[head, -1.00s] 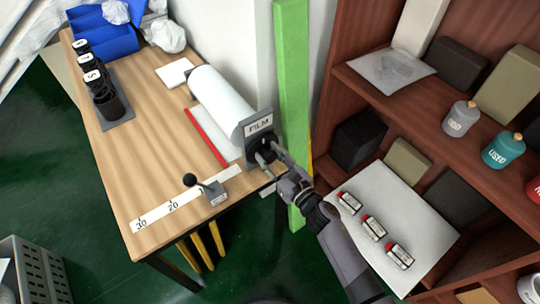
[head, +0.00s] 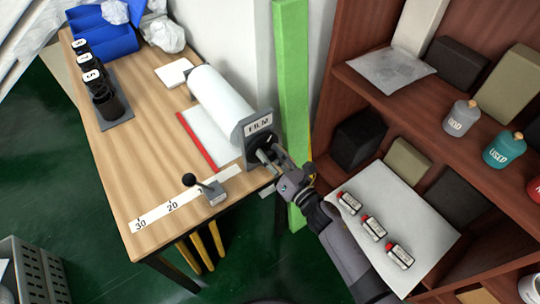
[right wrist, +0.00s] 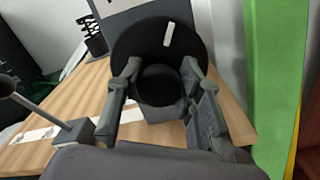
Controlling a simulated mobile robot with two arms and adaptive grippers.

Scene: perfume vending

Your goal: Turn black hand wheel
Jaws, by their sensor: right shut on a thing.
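The black hand wheel (right wrist: 138,40) is a round black disc with a short white mark and a round hub in front, seen in the right wrist view. It sits on the end of the film roll holder, below the grey plate marked FILM (head: 259,124). My right gripper (right wrist: 160,70) has one finger on each side of the hub and is shut on it. My left gripper is not in view.
The white film roll (head: 214,98) lies on the wooden table (head: 150,110). A lever with a black ball (head: 190,180) stands near the front edge. A green post (head: 292,90) rises close behind my right gripper. Shelves (head: 400,100) stand at the right.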

